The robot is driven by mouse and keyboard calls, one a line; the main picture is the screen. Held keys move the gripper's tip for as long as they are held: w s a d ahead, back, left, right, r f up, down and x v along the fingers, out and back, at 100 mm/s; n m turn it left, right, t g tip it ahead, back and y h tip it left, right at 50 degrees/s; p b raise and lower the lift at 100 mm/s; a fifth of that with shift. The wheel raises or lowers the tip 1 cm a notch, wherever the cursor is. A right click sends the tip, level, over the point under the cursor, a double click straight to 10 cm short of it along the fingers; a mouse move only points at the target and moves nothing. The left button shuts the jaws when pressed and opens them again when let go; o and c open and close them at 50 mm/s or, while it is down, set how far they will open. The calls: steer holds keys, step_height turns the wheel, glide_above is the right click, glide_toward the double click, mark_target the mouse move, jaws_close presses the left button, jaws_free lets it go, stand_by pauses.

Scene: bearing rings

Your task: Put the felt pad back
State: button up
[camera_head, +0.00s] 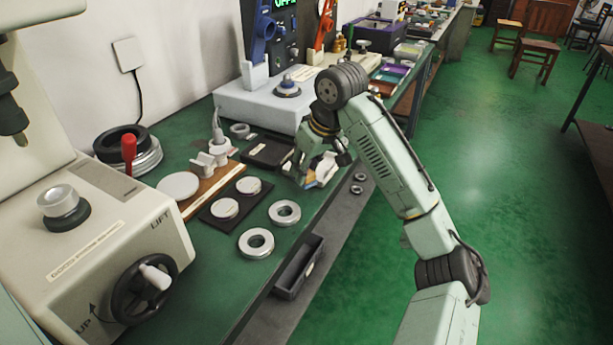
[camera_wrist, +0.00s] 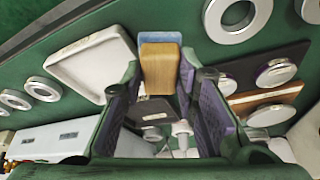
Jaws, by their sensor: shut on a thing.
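My gripper (camera_head: 306,170) is over the front edge of the green bench. In the wrist view its fingers (camera_wrist: 161,78) are closed on the sides of a small wooden block with a pale blue layer (camera_wrist: 160,58), which looks like the felt pad. In the head view the block (camera_head: 309,181) shows only partly below the fingers. A shallow white tray (camera_wrist: 88,62) lies beside the block in the wrist view; it is mostly hidden by my gripper in the head view. I cannot tell whether the block touches the tray or the bench.
Two steel rings (camera_head: 257,243) lie near the bench edge. A dark plate (camera_head: 207,217) holds two pale discs, beside a wooden board (camera_head: 212,188). A black flat tray (camera_head: 266,152) lies behind my gripper. A press with a handwheel (camera_head: 144,287) stands at left. An open grey bin (camera_head: 299,270) sits below the edge.

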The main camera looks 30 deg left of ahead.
mark_target(307, 180)
steer(key=shift+f+p, duration=0.4)
steer(key=shift+f, duration=1.35)
steer(key=shift+f, duration=0.1)
steer(key=o, duration=0.7)
steer(key=shift+o, duration=0.2)
steer(key=b+v, duration=0.1)
steer(key=v, duration=1.1)
steer(key=shift+b, duration=0.3)
